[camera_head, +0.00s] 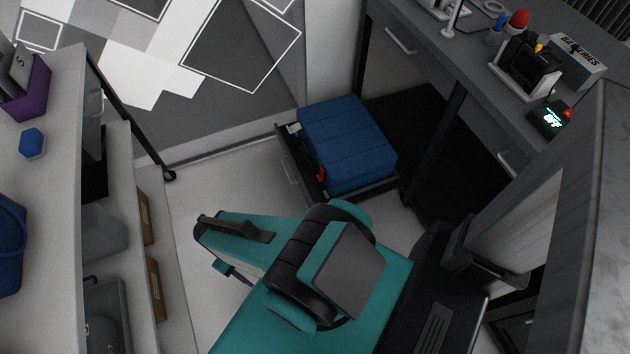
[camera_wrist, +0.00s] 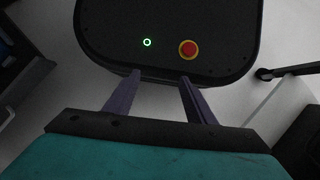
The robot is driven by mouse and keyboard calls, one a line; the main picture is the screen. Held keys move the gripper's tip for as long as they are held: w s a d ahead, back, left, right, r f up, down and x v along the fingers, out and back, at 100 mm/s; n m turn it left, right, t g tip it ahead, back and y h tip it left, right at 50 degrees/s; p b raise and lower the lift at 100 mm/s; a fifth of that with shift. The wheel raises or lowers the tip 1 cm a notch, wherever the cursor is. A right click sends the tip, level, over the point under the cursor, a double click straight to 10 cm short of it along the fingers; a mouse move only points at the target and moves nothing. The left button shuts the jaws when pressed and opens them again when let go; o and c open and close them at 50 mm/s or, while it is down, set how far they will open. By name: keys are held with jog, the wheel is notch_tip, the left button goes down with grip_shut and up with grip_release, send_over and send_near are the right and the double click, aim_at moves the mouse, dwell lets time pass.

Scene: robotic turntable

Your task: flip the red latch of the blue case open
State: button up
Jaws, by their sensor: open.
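My gripper (camera_wrist: 161,76) is open and empty in the wrist view, with two dark purple fingers spread apart. It points down and is well apart from the case. In the head view my teal arm mostly hides the gripper. A sliver of blue, perhaps the case, shows at the wrist view's left edge.
A grey desk (camera_head: 465,75) stands at upper right, with a batteries box (camera_head: 577,58) and small devices on it. A shelf unit (camera_head: 60,190) with a purple bin (camera_head: 27,88) stands at left. Pale floor (camera_head: 225,180) lies free between the shelf and the drawer.

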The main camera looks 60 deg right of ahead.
jog(key=w+d+f+n+g+h+b, duration=0.1)
jog(key=w+d+f+n+h+b, duration=0.3)
jog(key=d+b, duration=0.45)
jog(key=w+d+f+n+g+h+b, duration=0.1)
jog(key=w+d+f+h+b, duration=0.1)
jog(key=d+f+b, duration=0.65)
jog(key=w+d+f+n+g+h+b, duration=0.1)
jog(key=w+d+f+n+h+b, duration=0.2)
jog(key=d+b, duration=0.5)
jog(key=w+d+n+g+h+b, duration=0.1)
jog(key=w+d+h+b, duration=0.1)
jog(key=d+b, duration=0.2)
jog(key=w+d+r+n+g+h+b, duration=0.1)
jog(key=w+d+h+b, duration=0.1)
jog(key=d, duration=0.6)
jog(key=h+b, duration=0.1)
jog(key=b, duration=0.1)
jog(key=shift+w+d+r+b, duration=0.2)
jog(key=shift+w+r+b, duration=0.05)
jog(key=shift+w+b, duration=0.15)
jog(key=shift+d, duration=0.1)
jog(key=b, duration=0.5)
send_near(321, 174)
jog(key=s+d+f, duration=0.2)
jog(key=s+d, duration=0.1)
jog(key=shift+s+d+f, duration=0.15)
jog(key=shift+f, duration=0.05)
jog(key=shift+x, duration=1.1)
jog(key=shift+r, duration=0.1)
